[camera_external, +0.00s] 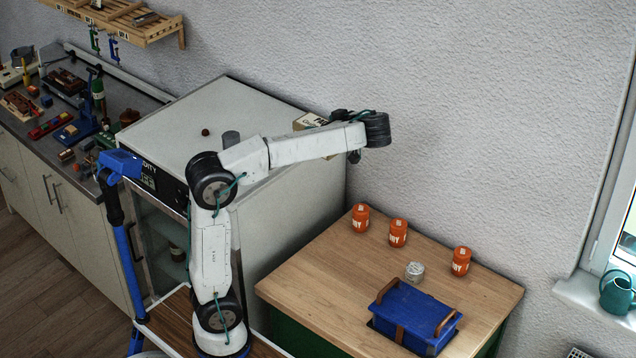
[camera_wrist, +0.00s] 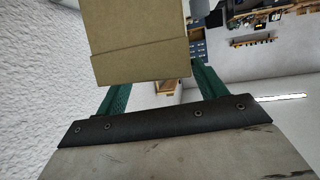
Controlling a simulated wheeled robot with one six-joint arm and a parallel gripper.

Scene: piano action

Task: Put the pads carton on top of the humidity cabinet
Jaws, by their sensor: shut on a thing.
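The pads carton (camera_external: 308,121) is a tan box with dark print, partly hidden behind my forearm in the external view. In the wrist view the carton (camera_wrist: 138,40) fills the top middle, between the two green fingers. My gripper (camera_wrist: 147,82) is shut on it; in the external view my gripper (camera_external: 340,117) is mostly hidden by the arm. The humidity cabinet (camera_external: 257,97) is large and white, with a dark front panel (camera_external: 150,178). The carton appears near its top's back right corner; I cannot tell its height or whether it touches.
A small brown ball (camera_external: 205,132) and a grey cylinder (camera_external: 231,137) are on the cabinet top. Much of that top is clear. The lower wooden table (camera_external: 330,265) holds orange jars (camera_external: 398,233), a silver tin (camera_external: 414,271) and a blue case (camera_external: 416,312). A wall stands behind.

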